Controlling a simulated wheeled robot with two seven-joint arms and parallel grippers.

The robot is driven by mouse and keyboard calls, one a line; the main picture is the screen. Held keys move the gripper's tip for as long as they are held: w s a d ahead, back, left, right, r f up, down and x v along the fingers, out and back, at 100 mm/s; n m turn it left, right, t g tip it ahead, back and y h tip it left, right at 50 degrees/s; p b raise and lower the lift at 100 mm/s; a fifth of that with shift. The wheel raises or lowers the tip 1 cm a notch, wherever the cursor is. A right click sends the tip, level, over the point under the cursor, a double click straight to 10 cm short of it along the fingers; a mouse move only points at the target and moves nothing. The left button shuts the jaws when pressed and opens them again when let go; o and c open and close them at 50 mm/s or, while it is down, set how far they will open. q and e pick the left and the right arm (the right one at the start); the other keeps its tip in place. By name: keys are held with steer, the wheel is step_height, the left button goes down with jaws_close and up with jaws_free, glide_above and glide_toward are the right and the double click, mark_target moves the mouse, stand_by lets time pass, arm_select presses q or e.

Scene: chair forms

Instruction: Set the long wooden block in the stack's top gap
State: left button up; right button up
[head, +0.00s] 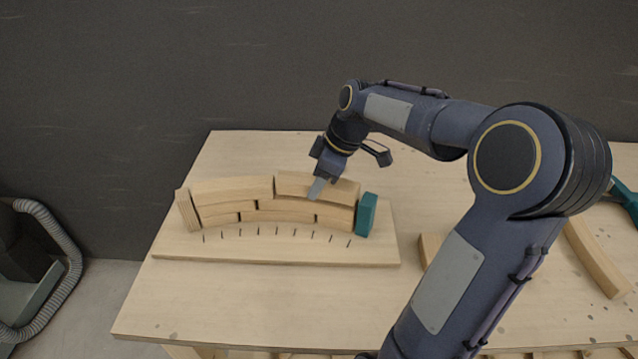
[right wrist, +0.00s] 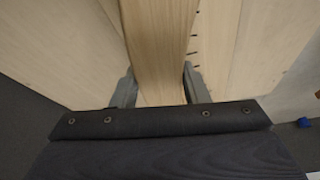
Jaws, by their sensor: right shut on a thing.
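The stack of curved wooden blocks (head: 285,216) stands on a flat board (head: 280,250) on the table. A long wooden block (head: 345,190) lies along the right part of the stack's top row, beside another top block (head: 230,191). My right gripper (head: 318,188) is shut on the long block, with a finger on its near side. In the right wrist view the block (right wrist: 160,60) runs between both fingers of the gripper (right wrist: 159,88). I cannot tell whether it rests fully on the row below. My left gripper is not in view.
A teal block (head: 366,214) stands at the stack's right end, and a wooden end piece (head: 187,209) at its left. Short dark marks line the board's front. A loose block (head: 430,249) and a curved piece (head: 597,258) lie on the table (head: 230,310) to the right.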

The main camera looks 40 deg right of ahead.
steer(key=shift+f, duration=0.5)
steer(key=shift+f, duration=0.1)
steer(key=o, duration=1.1)
steer(key=shift+f, duration=0.1)
steer(key=shift+r, duration=0.3)
steer(key=v, duration=1.1)
steer(key=shift+s+d+r, duration=0.15)
steer(key=shift+s+r, duration=0.05)
steer(key=shift+r, duration=0.15)
steer(key=s+a+f+m+t, duration=0.1)
steer(key=s+a+f+m, duration=0.3)
steer(key=s+a+f, duration=0.2)
steer(key=s+a+f+m+t+y, duration=0.1)
steer(key=s+a+f+m, duration=0.4)
steer(key=s+a, duration=0.5)
steer(key=shift+a+f+m, duration=0.3)
steer(key=shift+a+f, duration=0.35)
steer(key=shift+a, duration=0.55)
